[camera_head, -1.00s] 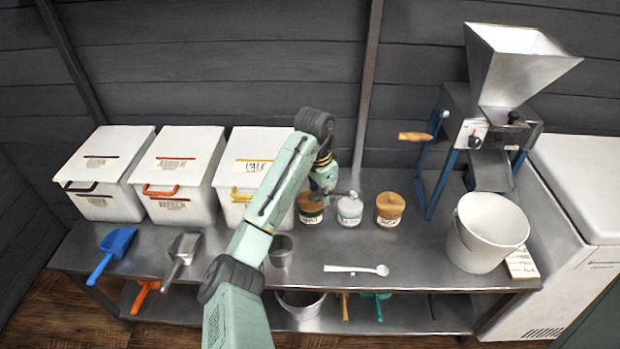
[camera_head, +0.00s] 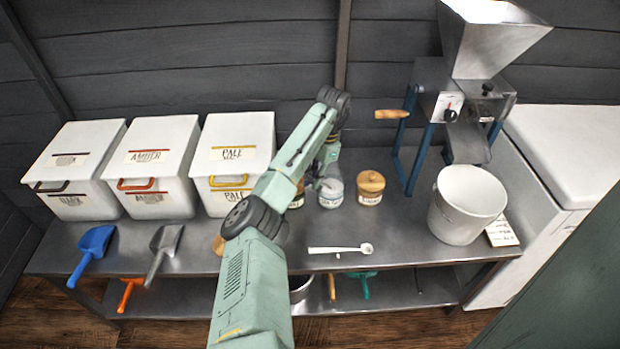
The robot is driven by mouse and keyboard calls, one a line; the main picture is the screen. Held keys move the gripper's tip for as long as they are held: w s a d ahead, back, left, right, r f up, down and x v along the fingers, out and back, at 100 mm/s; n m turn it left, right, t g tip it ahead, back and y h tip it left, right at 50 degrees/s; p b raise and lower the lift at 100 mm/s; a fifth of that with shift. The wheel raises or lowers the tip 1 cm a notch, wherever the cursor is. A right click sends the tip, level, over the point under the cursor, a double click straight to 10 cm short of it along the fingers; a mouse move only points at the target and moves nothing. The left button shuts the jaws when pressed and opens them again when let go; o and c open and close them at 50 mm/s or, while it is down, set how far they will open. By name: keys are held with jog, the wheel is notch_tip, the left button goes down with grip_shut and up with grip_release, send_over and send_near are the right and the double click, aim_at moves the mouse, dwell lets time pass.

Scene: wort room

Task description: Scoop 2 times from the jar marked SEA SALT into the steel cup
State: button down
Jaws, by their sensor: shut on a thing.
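The jar marked SEA SALT (camera_head: 331,199) stands lidless on the bench with white contents showing, between two similar jars. My gripper (camera_head: 325,181) is at the jar's mouth, shut on a small grey thing, perhaps a scoop. The held thing is too small and covered to make out, and I cannot tell whether it is in the salt. The steel cup is hidden behind my arm. A round wooden piece (camera_head: 218,245), perhaps the jar's lid, shows partly beside my arm.
A lidded jar (camera_head: 370,187) stands right of the salt, another (camera_head: 298,197) left. A white spoon (camera_head: 340,249) lies in front. White bins (camera_head: 150,170), blue (camera_head: 92,245) and steel (camera_head: 164,247) scoops are left. A bucket (camera_head: 465,215) and mill (camera_head: 463,110) are right.

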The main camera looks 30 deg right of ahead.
jog(key=shift+w+f+h+b, duration=0.1)
jog(key=shift+f+h+b, duration=0.5)
jog(key=shift+b, duration=0.75)
jog(key=shift+s+a+r+t+h+b, duration=0.1)
jog(key=shift+a+r+h+b, duration=0.15)
jog(key=shift+a+h+b, duration=0.75)
jog(key=shift+s+a+r+t+h+b, duration=0.1)
jog(key=shift+a+r+h+b, duration=0.2)
jog(key=shift+a+h, duration=0.75)
jog(key=shift+s+a+r+t+h+b, duration=0.1)
jog(key=shift+a+r+h+b, duration=0.3)
jog(key=shift+h, duration=1.15)
jog(key=shift+f, duration=0.1)
